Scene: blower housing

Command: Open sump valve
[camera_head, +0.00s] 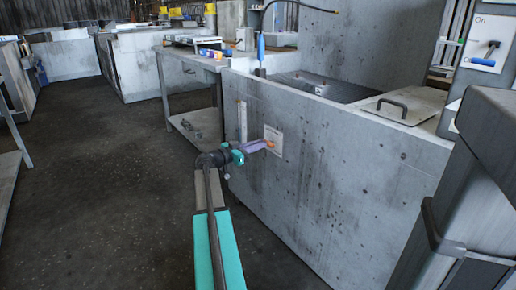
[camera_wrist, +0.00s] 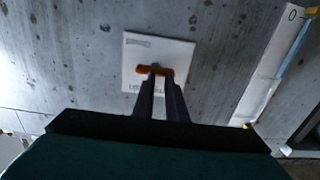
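The sump valve shows as a small orange handle (camera_wrist: 143,70) in front of a white label plate (camera_wrist: 160,53) on the grey concrete wall. In the wrist view the handle lies crosswise at my fingertips. In the head view the orange handle (camera_head: 270,143) and the white plate (camera_head: 274,133) are on the side of the concrete tank. My gripper (camera_head: 262,146) reaches to the handle from the left. In the wrist view my gripper (camera_wrist: 161,76) has its two dark fingers a little apart. I cannot tell whether they grip the handle, as the tips partly hide it.
A white gauge strip (camera_head: 242,119) is on the tank wall left of the plate. A lid with a dark handle (camera_head: 391,103) and a blue-handled tool (camera_head: 261,49) are on top of the tank. A metal table (camera_head: 190,65) stands behind; the floor at left is clear.

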